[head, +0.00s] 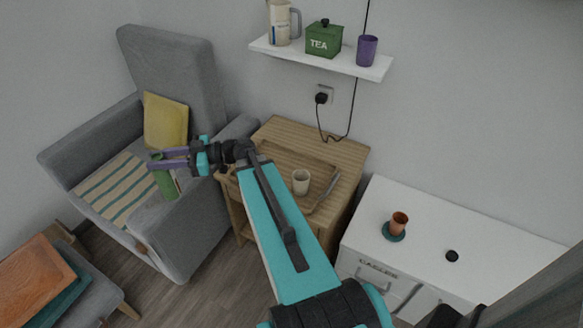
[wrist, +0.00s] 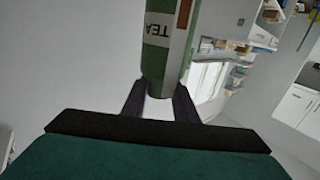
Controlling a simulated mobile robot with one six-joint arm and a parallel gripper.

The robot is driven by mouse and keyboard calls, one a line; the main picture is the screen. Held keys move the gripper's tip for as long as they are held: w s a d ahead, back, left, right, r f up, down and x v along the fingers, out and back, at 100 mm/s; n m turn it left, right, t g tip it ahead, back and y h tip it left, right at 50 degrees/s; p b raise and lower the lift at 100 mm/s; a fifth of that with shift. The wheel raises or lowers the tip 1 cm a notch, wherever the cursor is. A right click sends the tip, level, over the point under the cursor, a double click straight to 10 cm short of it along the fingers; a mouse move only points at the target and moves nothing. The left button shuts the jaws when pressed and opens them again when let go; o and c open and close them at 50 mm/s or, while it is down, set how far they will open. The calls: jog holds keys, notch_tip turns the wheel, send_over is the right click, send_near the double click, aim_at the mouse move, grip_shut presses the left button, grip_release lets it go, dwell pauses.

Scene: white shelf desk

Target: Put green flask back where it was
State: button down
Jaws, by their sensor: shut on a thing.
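The green flask (head: 164,181) is in my gripper (head: 158,160), held out to the left in front of the grey armchair in the head view. My gripper is shut on it. In the wrist view the flask (wrist: 160,62) sits between the two dark fingers, with a pale band reading TEA and a brown patch. Its far end is cut off by the top of that view. In the head view the flask looks roughly upright, slightly tilted, and clear of the side table.
The wooden side table (head: 345,152) bears a tray (head: 316,161) with a cream cup (head: 301,182). The wall shelf (head: 333,62) holds a jug (head: 281,22), a green TEA tin (head: 323,40) and a purple cup (head: 367,50). A terracotta cup (head: 399,221) stands on the white cabinet (head: 480,235).

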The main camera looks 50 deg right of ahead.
jog(key=s+d+m+t+h+b, duration=0.25)
jog(key=d+b, duration=0.25)
jog(key=d, duration=1.9)
jog(key=s+d+t+h+b, duration=0.1)
jog(key=s+d+b, duration=0.1)
jog(key=s+d, duration=0.3)
jog(key=s+d+r+m+h+b, duration=0.1)
jog(key=s+d, duration=0.4)
jog(key=d, duration=0.7)
jog(key=shift+s+d+r+t+b, duration=0.2)
jog(key=shift+s+d+t+b, duration=0.15)
jog(key=shift+s+b, duration=0.1)
jog(key=shift+w+m, duration=0.1)
jog(key=shift+m, duration=0.15)
notch_tip(320, 180, down, 6)
jog(key=shift+f+b, duration=0.15)
jog(key=shift+b, duration=0.25)
jog(key=shift+f, duration=1.9)
